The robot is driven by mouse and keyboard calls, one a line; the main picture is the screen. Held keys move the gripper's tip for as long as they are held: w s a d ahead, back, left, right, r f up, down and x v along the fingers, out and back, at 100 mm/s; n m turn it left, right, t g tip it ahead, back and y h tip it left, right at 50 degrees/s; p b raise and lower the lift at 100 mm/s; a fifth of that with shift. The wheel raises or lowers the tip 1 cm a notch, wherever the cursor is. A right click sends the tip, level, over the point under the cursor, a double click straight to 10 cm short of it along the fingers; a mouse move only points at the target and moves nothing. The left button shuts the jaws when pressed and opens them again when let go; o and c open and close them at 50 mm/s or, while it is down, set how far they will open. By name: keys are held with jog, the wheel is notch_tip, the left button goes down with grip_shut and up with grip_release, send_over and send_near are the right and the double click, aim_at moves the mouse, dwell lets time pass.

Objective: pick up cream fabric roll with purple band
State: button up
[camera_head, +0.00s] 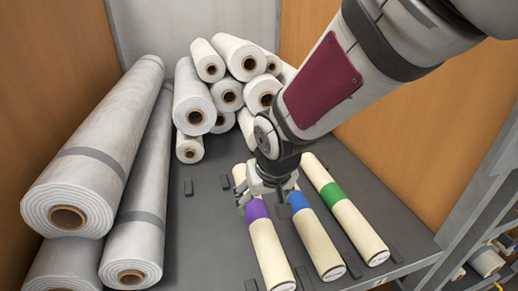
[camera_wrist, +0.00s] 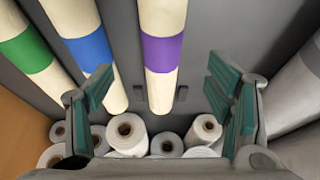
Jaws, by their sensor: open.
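The cream fabric roll with the purple band (camera_head: 265,243) lies on the grey shelf, leftmost of three cream rolls in the head view. In the wrist view its purple band (camera_wrist: 162,54) shows between and beyond my fingers. My gripper (camera_head: 266,199) is above the rolls, close to the purple and blue bands, and hides part of the purple roll. In the wrist view my gripper (camera_wrist: 165,100) has its fingers spread apart with nothing between the pads. I cannot tell the exact height above the roll.
The blue-banded roll (camera_head: 318,240) and green-banded roll (camera_head: 345,213) lie to the right. White rolls (camera_head: 228,94) are stacked at the back. Small dark blocks (camera_head: 188,188) sit on the shelf (camera_head: 195,245), which is clear left of the purple-banded roll.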

aim_at(258, 211)
jog(key=b+x, duration=0.1)
jog(key=x, duration=0.5)
jog(key=shift+w+f, duration=0.1)
jog(key=shift+f, duration=0.1)
jog(key=shift+a+b+x, duration=0.15)
jog(key=shift+b+x, duration=0.25)
jog(key=shift+x, duration=0.9)
jog(key=shift+a+b+x, duration=0.15)
jog(key=shift+b+x, duration=0.2)
jog(key=shift+x, duration=1)
jog(key=shift+w+d+r, duration=0.1)
jog(key=shift+w, duration=0.05)
jog(key=c, duration=1.6)
